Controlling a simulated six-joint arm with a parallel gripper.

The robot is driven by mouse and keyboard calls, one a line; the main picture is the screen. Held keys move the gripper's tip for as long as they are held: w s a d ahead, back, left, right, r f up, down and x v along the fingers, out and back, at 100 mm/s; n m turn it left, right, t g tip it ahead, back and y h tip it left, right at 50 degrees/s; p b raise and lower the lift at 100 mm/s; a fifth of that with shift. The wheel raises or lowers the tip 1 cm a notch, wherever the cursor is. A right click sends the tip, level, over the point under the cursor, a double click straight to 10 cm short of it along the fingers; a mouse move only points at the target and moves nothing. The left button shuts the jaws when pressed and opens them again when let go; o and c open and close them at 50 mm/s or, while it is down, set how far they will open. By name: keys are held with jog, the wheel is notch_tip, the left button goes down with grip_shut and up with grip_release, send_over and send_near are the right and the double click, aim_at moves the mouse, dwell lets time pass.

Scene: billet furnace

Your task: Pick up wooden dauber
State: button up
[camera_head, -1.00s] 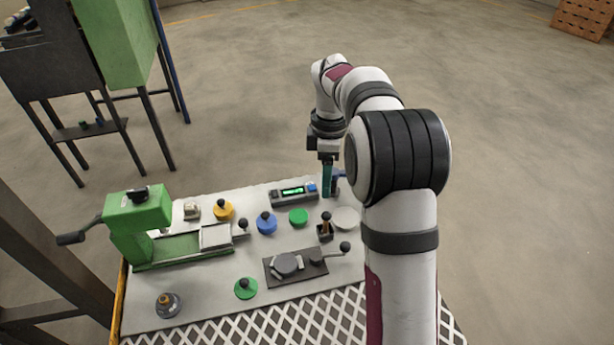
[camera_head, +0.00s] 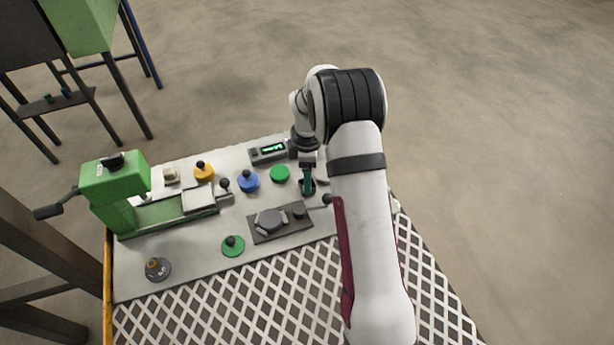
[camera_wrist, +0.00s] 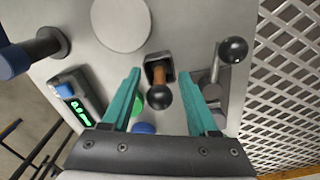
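The wooden dauber (camera_wrist: 160,93) has a brown wooden shaft and a dark ball knob. It stands in a small black square holder (camera_wrist: 159,60), seen in the wrist view. My gripper (camera_wrist: 160,73) has its two teal fingers spread apart, one on each side of the dauber in that view, with visible gaps and nothing held. In the head view, my gripper (camera_head: 307,190) points down over the bench at the holder's place and hides most of the dauber. I cannot tell how high the fingertips are relative to the knob.
A dark plate with a round disc (camera_head: 269,221) and a ball-ended lever (camera_wrist: 232,50) are close beside the holder. A digital display box (camera_head: 270,150), green disc (camera_head: 280,173), blue knobbed disc (camera_head: 248,181) and green press (camera_head: 117,185) share the bench. White lattice (camera_head: 230,310) lies at the front.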

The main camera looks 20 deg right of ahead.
grip_shut()
notch_tip(320, 180, up, 5)
jog(key=shift+d+f, duration=0.1)
jog(key=shift+f, duration=0.1)
jog(key=s+d+r, duration=0.6)
jog(key=s+d, duration=0.1)
jog(key=d, duration=0.1)
jog(key=shift+s+d+r, duration=0.25)
jog(key=shift+s+d, duration=0.05)
jog(key=shift+s, duration=0.05)
